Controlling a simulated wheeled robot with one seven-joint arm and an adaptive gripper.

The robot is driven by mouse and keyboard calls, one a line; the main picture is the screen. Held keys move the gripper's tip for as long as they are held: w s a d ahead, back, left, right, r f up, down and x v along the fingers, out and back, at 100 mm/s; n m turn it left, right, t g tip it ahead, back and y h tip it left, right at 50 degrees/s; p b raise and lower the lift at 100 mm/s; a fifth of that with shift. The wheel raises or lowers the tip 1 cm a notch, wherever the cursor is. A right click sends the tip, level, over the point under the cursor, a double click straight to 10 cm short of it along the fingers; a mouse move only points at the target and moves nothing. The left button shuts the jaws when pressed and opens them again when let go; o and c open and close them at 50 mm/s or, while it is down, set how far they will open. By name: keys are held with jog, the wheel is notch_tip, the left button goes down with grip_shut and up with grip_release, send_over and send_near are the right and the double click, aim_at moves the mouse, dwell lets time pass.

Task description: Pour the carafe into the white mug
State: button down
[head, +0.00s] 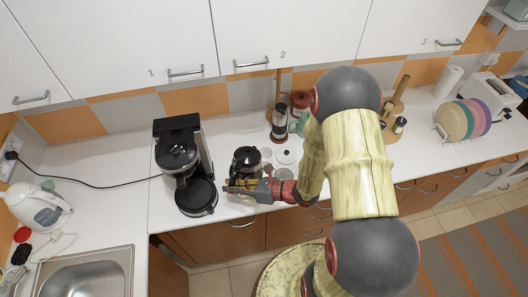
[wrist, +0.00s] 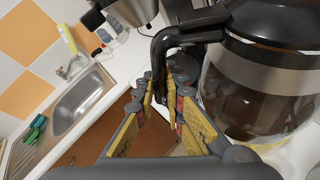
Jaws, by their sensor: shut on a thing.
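The glass carafe (head: 247,161) with a black lid and dark contents is beside the coffee maker, near the counter's front edge. It fills the right of the wrist view (wrist: 262,98) and looks upright. My gripper (head: 240,186) is shut on its black handle, which runs down between the fingers in the wrist view (wrist: 165,88). I cannot tell whether the carafe touches the counter. A small round white item (head: 286,157) is right of the carafe; I cannot tell whether it is the white mug. No mug shows clearly.
The black coffee maker (head: 184,163) stands close on the left. Right of the carafe are a clear glass item (head: 267,153) and a dark jar (head: 279,123). A kettle (head: 37,204) and sink (head: 88,276) are far left. My arm hides part of the counter.

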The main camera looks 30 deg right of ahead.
aim_at(240, 163)
jog(key=shift+w+d+r+m+y+p, duration=0.4)
jog(key=shift+w+d+r+m+p, duration=0.1)
jog(key=shift+d+r+p, duration=0.1)
jog(key=shift+w+d+r+m+g+y+p, duration=0.2)
jog(key=shift+w+d+r+m+p, duration=0.25)
jog(key=shift+r+p, duration=0.3)
jog(key=shift+w+d+r+m+g+y+p, duration=0.1)
jog(key=shift+w+d+r+m+y+p, duration=0.2)
jog(key=shift+d+r+p, duration=0.3)
jog(key=shift+w+d+r+m+g+y+p, duration=0.1)
jog(key=shift+w+d+r+m+y+p, duration=0.15)
jog(key=shift+d+r+m+p, duration=0.4)
jog(key=shift+w+d+r+m+y+p, duration=0.35)
jog(key=shift+w+d+r+m, duration=0.25)
jog(key=shift+r, duration=0.2)
jog(key=shift+r, duration=0.1)
jog(key=shift+w+d+r+m, duration=0.1)
jog(key=shift+d+m, duration=0.05)
jog(key=shift+m, duration=0.15)
dwell(0.9)
jog(key=shift+w+d, duration=0.1)
jog(key=shift+d+r+y, duration=0.1)
jog(key=shift+r+y, duration=0.05)
jog(key=shift+y, duration=0.15)
dwell(2.7)
jog(key=shift+w+d+m, duration=0.15)
jog(key=shift+m, duration=0.15)
